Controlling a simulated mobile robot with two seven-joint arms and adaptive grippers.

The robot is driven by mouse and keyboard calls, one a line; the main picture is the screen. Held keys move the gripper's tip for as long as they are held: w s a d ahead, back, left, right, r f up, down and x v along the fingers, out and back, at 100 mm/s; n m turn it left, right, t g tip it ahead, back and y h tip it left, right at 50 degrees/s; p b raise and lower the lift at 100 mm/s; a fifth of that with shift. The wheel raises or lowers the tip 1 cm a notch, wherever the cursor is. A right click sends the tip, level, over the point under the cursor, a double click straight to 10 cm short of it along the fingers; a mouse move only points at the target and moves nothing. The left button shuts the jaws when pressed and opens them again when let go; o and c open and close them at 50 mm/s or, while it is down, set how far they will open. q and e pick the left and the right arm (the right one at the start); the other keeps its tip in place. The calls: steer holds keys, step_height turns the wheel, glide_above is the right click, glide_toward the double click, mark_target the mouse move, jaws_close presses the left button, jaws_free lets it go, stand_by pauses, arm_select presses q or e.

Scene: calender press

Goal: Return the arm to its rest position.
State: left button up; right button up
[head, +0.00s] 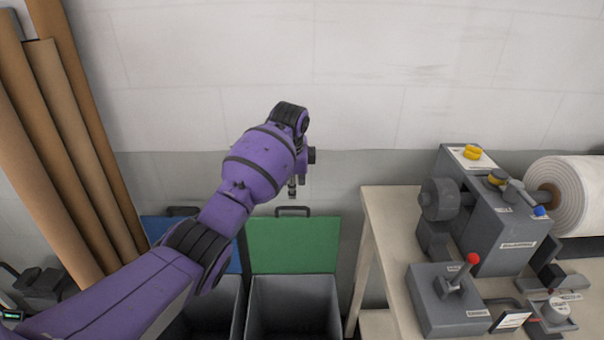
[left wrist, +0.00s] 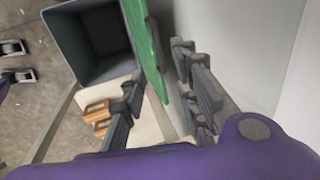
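My left arm is purple and reaches in from the left in the head view, over the open bins. I see nothing held. My right gripper is not in view.
A grey bin (head: 262,312) stands open below the green lid, beside another with a blue lid (head: 165,228). The workbench (head: 385,215) at right carries the press (head: 500,235), a red-knobbed control box (head: 447,307) and a white roll (head: 568,195). Cardboard tubes (head: 65,150) lean at left.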

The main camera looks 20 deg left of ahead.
arm_select(q)
steer(key=shift+f, duration=0.1)
steer(key=s+f+n+t+p, duration=0.1)
steer(key=s+f+n, duration=0.2)
steer(key=s+f, duration=0.9)
steer(key=s+f+n+t+p, duration=0.1)
steer(key=s+f+n, duration=0.1)
steer(key=s+f, duration=1)
steer(key=s+d+f+n+t+h+p, duration=0.1)
steer(key=s+f+n, duration=0.15)
steer(key=s, duration=0.55)
steer(key=s+d+f+n+t+h, duration=0.1)
steer(key=s+f+n, duration=0.15)
steer(key=s, duration=0.45)
steer(key=s+r+n, duration=0.2)
steer(key=s, duration=0.5)
steer(key=s+r+n+t+p, duration=0.1)
steer(key=s+r+n, duration=0.1)
steer(key=s, duration=0.6)
steer(key=shift+d+r+t+y, duration=0.15)
steer(key=shift+r+t+y, duration=0.15)
steer(key=shift+r+y, duration=0.1)
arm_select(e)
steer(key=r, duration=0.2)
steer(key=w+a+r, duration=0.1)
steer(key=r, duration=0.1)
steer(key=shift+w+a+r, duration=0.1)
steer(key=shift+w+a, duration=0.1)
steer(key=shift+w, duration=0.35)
